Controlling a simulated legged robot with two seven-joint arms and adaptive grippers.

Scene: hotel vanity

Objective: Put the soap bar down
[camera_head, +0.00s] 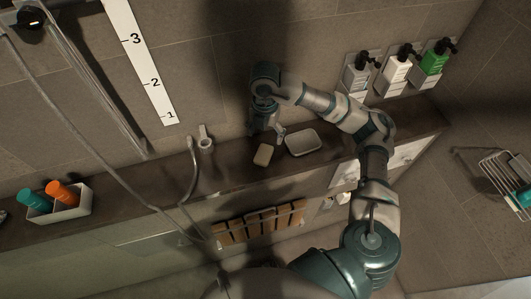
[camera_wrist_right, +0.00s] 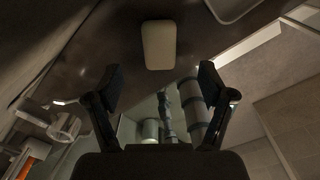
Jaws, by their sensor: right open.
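The soap bar (camera_head: 263,155) is a pale beige rounded block. It lies on the dark ledge, just left of the white soap dish (camera_head: 303,143), apart from it. In the right wrist view the soap bar (camera_wrist_right: 159,45) is beyond the fingertips, centred between them. A corner of the dish (camera_wrist_right: 232,8) shows at the top edge there. My right gripper (camera_head: 279,134) is above the ledge close to the soap bar. In the wrist view the fingers of the right gripper (camera_wrist_right: 160,85) are spread wide with nothing between them. My left gripper is not in view.
A white caddy (camera_head: 60,212) with teal and orange bottles stands at the left of the ledge (camera_head: 130,187). A shower hose and chrome fitting (camera_head: 205,138) are left of the soap. Wall dispensers (camera_head: 397,70) hang at the back right. A wire basket (camera_head: 505,170) is far right.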

